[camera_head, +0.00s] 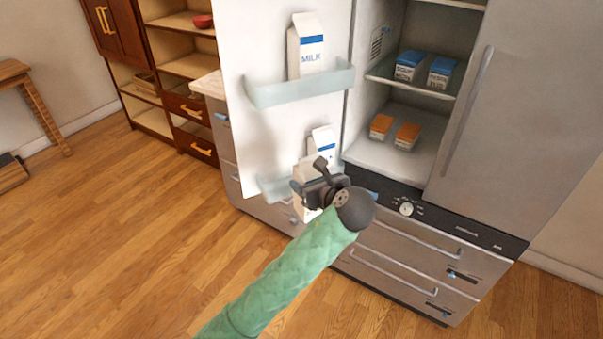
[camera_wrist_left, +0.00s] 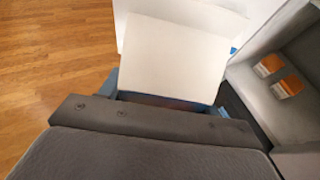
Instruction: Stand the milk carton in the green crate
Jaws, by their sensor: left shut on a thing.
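My left gripper (camera_head: 320,187) is shut on a white milk carton (camera_head: 303,172), in front of the open fridge door's lower shelf. The gripper hides much of this carton. In the left wrist view, the carton's plain white side (camera_wrist_left: 170,55) rises beyond the dark gripper body. A second milk carton (camera_head: 322,142), white with a blue label, stands on the lower door shelf behind. A third one (camera_head: 306,50) stands in the upper door shelf. No green crate shows in either view. My right gripper is not in view.
The fridge door (camera_head: 255,50) stands open, with an upper shelf (camera_head: 300,90) and a lower shelf (camera_head: 268,188). Blue tubs (camera_head: 409,67) and orange tubs (camera_head: 407,136) sit inside the fridge. Wooden shelves (camera_head: 190,65) stand behind. The floor (camera_head: 130,240) at left is clear.

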